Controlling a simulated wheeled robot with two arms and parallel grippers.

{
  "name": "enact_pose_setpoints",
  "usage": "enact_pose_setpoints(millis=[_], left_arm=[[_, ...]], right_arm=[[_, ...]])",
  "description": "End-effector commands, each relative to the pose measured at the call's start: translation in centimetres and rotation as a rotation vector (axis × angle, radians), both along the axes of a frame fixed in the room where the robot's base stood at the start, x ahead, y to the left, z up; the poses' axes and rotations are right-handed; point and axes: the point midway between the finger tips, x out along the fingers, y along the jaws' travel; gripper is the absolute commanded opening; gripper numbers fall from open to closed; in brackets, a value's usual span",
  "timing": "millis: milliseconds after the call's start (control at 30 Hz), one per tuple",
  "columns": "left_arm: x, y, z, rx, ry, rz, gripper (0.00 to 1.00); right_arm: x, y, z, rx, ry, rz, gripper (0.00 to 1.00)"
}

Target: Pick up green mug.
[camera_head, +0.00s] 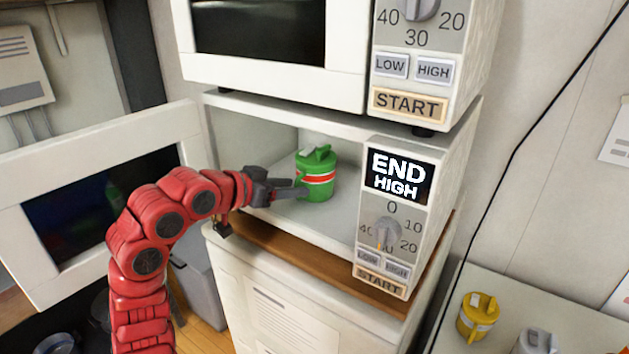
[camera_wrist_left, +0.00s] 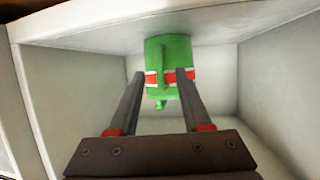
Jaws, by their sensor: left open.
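The green mug (camera_head: 316,172) has a red and white band and a lid. It stands upright inside the lower microwave (camera_head: 213,128), whose door (camera_head: 98,135) is open to the left. My left gripper (camera_head: 298,187) reaches in through the opening, open, with its fingertips close to the mug's left side. In the left wrist view, which is upside down, the mug (camera_wrist_left: 168,52) is just ahead of the fingers. One finger lies beside it and the other overlaps its edge; I cannot tell whether they touch. Nothing is gripped. My right gripper is out of view.
A second microwave (camera_head: 345,80) sits directly above. The lower microwave's control panel (camera_head: 397,225) is right of the opening. A wooden board (camera_head: 290,250) lies beneath it on a white cabinet (camera_head: 290,305). A yellow mug (camera_head: 478,318) and a grey mug (camera_head: 535,342) stand on the right-hand table.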

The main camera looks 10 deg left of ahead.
Motion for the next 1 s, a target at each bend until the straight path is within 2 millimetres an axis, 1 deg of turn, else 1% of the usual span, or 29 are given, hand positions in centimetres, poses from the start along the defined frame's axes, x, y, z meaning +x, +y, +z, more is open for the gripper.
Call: enact_pose_setpoints(millis=[67,100,367,1000], left_arm=[[-0.02,0.02,0.01,0.0,0.0,0.0,0.48],[-0.02,0.02,0.01,0.0,0.0,0.0,0.47],[-0.04,0.03,0.02,0.0,0.0,0.0,0.0],[-0.05,0.03,0.05,0.0,0.0,0.0,0.0]], right_arm=[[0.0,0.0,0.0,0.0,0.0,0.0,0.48],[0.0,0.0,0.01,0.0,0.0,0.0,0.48],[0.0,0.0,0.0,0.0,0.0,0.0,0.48],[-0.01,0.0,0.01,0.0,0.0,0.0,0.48]])
